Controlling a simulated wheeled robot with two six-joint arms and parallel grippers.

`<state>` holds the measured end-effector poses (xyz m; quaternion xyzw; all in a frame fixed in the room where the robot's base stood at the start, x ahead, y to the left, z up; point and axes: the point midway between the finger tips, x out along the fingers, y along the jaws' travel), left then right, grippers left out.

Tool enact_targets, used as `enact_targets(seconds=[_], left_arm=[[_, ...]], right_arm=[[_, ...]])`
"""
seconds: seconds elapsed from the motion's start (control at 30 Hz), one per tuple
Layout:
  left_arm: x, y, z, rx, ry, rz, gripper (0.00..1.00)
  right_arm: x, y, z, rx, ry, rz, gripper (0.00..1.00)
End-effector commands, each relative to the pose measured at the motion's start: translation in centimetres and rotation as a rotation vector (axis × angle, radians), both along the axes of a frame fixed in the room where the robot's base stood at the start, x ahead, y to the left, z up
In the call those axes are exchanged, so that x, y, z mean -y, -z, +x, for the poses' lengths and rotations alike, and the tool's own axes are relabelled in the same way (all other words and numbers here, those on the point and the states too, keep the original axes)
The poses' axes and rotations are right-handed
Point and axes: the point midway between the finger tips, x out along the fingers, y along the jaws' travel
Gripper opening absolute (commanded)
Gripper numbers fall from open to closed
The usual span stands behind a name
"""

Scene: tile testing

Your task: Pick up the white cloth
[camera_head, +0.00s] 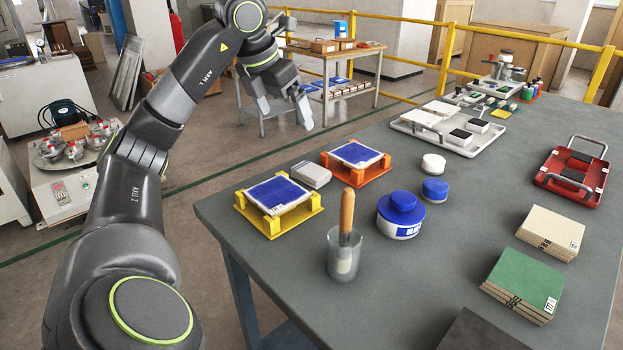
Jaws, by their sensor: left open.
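A pale grey-white folded pad (310,174), which looks like the white cloth, lies flat near the table's far left edge. It sits between a yellow stand (270,226) and an orange stand (371,178), each bearing a blue-topped tile. My left gripper (283,112) is open and empty, its fingers pointing down. In the picture it is above the pad, apart from it and beyond the table's edge. My right gripper is not in view.
A glass beaker (344,262) with a wooden-handled tool stands at the front left, by a blue-lidded jar (401,214). A white tray (408,129), a red tray (548,183) and green tiles (524,279) are farther right.

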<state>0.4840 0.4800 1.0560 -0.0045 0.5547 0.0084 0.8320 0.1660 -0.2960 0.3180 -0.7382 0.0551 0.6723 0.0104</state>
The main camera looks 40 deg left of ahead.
Motion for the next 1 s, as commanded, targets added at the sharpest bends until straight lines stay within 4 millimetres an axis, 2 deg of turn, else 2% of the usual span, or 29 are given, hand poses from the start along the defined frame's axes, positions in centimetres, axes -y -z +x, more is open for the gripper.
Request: enact_targets(seconds=[0.17, 0.5, 0.6, 0.83, 1.0], left_arm=[[0.0, 2.2, 0.8, -0.005, 0.000, -0.001, 1.00], [0.1, 8.9, 3.6, -0.005, 0.004, -0.004, 1.00], [0.1, 10.2, 4.1, -0.004, 0.002, -0.003, 1.00], [0.1, 11.6, 4.7, -0.003, 0.003, -0.003, 1.00], [0.4, 14.1, 5.6, -0.004, 0.003, -0.005, 1.00]], right_arm=[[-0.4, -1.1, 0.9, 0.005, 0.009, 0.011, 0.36], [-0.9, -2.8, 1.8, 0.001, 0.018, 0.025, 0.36], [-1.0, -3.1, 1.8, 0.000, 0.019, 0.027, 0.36], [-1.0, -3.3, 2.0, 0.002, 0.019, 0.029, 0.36], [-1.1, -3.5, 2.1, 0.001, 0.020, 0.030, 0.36]])
